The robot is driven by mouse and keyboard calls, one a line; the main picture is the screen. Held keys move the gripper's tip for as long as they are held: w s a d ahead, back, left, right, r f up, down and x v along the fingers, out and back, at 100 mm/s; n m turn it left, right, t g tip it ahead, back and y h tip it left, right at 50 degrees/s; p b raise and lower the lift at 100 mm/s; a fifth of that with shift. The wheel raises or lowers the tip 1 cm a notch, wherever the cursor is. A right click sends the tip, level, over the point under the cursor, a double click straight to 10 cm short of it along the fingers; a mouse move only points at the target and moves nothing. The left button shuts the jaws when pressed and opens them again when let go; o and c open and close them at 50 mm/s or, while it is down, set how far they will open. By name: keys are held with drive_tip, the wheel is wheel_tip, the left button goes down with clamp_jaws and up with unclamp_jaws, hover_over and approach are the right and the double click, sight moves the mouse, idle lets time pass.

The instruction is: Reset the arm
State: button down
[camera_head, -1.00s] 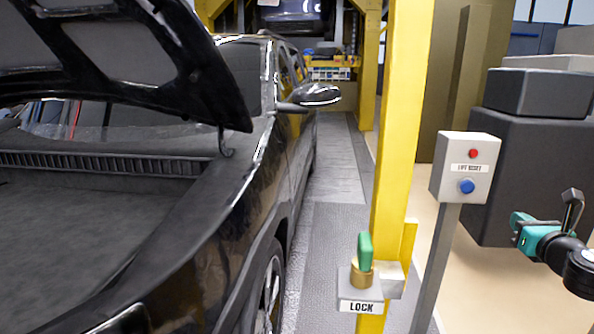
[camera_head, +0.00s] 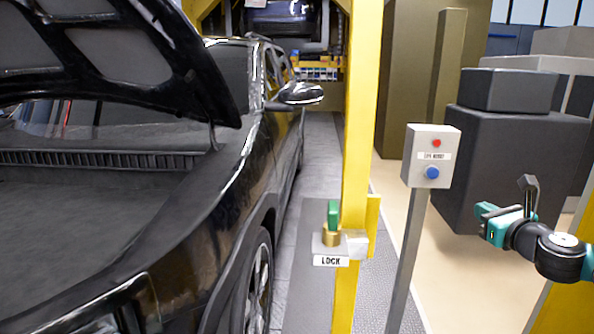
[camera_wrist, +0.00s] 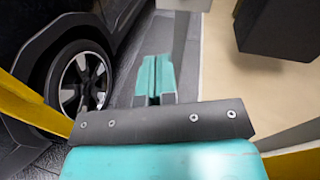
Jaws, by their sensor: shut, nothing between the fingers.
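My gripper (camera_head: 484,216) is at the right of the head view, in the air to the right of the button box and its post. Its teal fingers are shut and hold nothing. In the wrist view the shut fingers (camera_wrist: 154,80) point away over the grey floor, with the car's wheel to their left. My arm reaches in from the right edge in the head view.
A black car (camera_head: 215,210) with raised hood fills the left. A yellow post (camera_head: 360,100) carries a green-handled lock (camera_head: 333,218). A button box (camera_head: 431,156) with red and blue buttons stands right of it. Dark cabinets (camera_head: 510,150) stand behind my gripper.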

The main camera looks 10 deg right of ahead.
drive_tip(key=s+a+r+n+g+y, duration=0.1)
drive_tip(key=a+r+n+g+y, duration=0.15)
drive_tip(key=a+n, duration=0.55)
drive_tip(key=s+a+r+n+g+y+p, duration=0.15)
drive_tip(key=a+n+y, duration=0.3)
drive_tip(key=a, duration=0.45)
drive_tip(key=s+a+r+n+g+y, duration=0.1)
drive_tip(key=a+r+n+g+y, duration=0.15)
drive_tip(key=a+n, duration=0.55)
drive_tip(key=s+a+n+g+h, duration=0.2)
drive_tip(key=s+a+n+g, duration=0.7)
drive_tip(key=s+a+n, duration=0.45)
drive_tip(key=s+d+r+n+g+h+p, duration=0.1)
drive_tip(key=s+d+n+g+h, duration=0.1)
drive_tip(key=s+n, duration=0.5)
drive_tip(key=s+d+h, duration=0.1)
drive_tip(key=s, duration=0.3)
drive_tip(key=shift+s+n, duration=0.25)
drive_tip(key=shift+n, duration=0.05)
